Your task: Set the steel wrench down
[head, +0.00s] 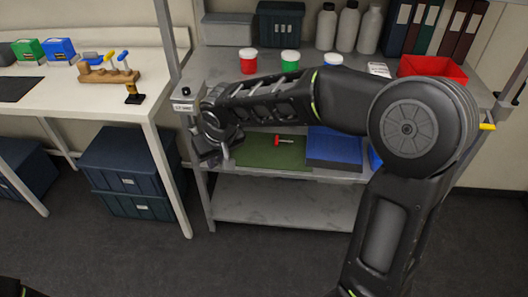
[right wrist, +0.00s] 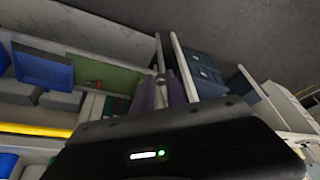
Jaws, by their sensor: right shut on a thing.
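My right gripper (head: 212,157) hangs at the left front corner of the steel shelf unit, near the level of the middle shelf. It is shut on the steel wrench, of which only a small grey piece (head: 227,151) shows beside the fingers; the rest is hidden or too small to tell. In the right wrist view the gripper's fingers (right wrist: 164,92) point toward the shelves and the dark bins. A green mat (head: 250,154) lies on the middle shelf, to the right of the gripper, with a red-handled tool (head: 284,139) on it. My left gripper is out of view.
A blue bin (head: 333,150) stands right of the mat. The upper shelf holds lidded jars (head: 248,62), grey bottles (head: 348,27) and a red tray (head: 433,68). The bottom shelf (head: 280,200) is bare. A white bench (head: 60,100) and dark bins (head: 130,160) stand left.

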